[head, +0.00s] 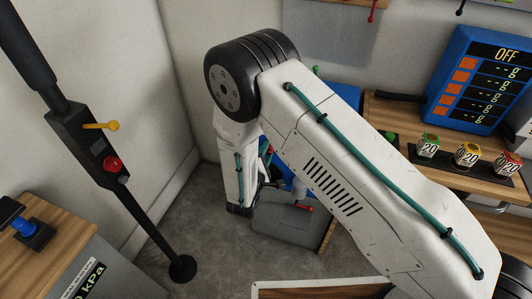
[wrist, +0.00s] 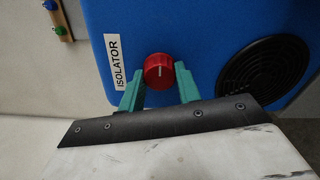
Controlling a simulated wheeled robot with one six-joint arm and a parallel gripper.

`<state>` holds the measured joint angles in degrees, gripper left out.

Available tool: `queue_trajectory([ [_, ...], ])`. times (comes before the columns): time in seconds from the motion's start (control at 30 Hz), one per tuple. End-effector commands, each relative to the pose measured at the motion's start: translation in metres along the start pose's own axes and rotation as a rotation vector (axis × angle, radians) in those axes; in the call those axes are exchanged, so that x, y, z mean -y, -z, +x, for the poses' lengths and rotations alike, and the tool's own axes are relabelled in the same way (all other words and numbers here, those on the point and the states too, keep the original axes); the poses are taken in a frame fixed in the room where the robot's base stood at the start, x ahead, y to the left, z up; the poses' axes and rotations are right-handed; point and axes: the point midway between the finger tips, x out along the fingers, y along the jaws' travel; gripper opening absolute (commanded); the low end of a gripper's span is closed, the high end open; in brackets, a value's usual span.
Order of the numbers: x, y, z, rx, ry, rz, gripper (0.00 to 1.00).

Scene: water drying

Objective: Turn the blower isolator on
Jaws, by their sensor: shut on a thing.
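In the wrist view the red isolator knob (wrist: 153,73) sits on the blue blower housing (wrist: 200,35), beside a white ISOLATOR label (wrist: 117,62). A short pale mark on the knob's face points roughly up and down in the picture. My gripper (wrist: 157,82) has one teal finger on each side of the knob and is shut on it. In the head view my arm hides the knob and most of the blower; part of the blue housing (head: 322,181) shows past the arm.
A round black grille (wrist: 265,70) is right of the knob. In the head view, a black post (head: 90,145) stands left. A wooden bench (head: 395,115) with a blue display (head: 480,80) and several labelled blocks is at right. Grey floor (head: 205,235) is clear between.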

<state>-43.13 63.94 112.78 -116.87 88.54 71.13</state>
Motion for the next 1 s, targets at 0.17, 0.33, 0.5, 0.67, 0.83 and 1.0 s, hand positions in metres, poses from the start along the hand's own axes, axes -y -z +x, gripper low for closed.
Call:
queue_trajectory([
  [0.17,0.0006,0.0002,-0.0009,-0.002,0.001,0.026,0.11],
  [0.33,0.0007,0.0002,-0.0009,-0.002,0.001,0.031,0.11],
  [0.5,0.0008,0.0002,-0.001,-0.002,0.001,0.031,0.11],
  [0.67,0.0008,0.0001,-0.0009,-0.002,0.001,0.03,0.55],
  [0.83,0.0006,-0.0003,-0.0002,0.0,0.001,0.031,0.55],
  [1.0,0.0003,0.0002,-0.0046,-0.001,0.001,0.03,0.55],
])
